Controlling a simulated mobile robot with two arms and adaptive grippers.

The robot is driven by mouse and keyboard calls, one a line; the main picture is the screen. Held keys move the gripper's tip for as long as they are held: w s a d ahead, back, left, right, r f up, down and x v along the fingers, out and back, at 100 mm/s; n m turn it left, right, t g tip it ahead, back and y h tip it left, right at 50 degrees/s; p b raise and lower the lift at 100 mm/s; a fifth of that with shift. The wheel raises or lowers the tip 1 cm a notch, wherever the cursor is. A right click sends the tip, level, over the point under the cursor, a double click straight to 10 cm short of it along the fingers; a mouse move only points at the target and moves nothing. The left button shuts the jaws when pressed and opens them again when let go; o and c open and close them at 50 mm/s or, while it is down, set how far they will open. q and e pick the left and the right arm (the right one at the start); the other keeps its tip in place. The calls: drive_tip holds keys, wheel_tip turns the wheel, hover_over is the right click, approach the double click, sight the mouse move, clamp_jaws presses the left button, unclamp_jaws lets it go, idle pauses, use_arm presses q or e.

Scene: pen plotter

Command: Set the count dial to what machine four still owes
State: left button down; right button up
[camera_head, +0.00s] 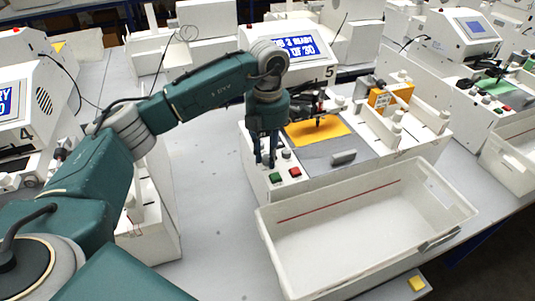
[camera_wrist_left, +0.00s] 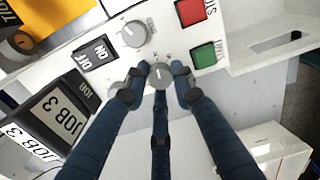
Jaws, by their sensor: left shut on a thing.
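My left gripper (camera_head: 265,162) reaches down to the front left corner of the panel of the machine marked 5 (camera_head: 325,150). In the left wrist view its fingers (camera_wrist_left: 161,78) are shut around a small grey dial (camera_wrist_left: 160,76) with a pointer line. A second grey dial (camera_wrist_left: 133,33) sits beside it, free. Marks around the dials are too small to read. My right gripper is not in view.
A green button (camera_wrist_left: 204,54) and a red button (camera_wrist_left: 190,12) sit by the dials, with an ON/OFF switch (camera_wrist_left: 96,53). Blocks marked JOB 3 (camera_wrist_left: 65,122) stand alongside. A white bin (camera_head: 350,225) is in front of machine five. An orange sheet (camera_head: 316,131) lies on its bed.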

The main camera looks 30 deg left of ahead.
sight(268, 157)
use_arm(q)
drive_tip(key=shift+w+r, duration=0.1)
drive_tip(key=shift+r, duration=0.05)
drive_tip(key=c, duration=1.4)
unclamp_jaws()
drive_tip(key=shift+c, duration=0.2)
wheel_tip(268, 157, up, 12)
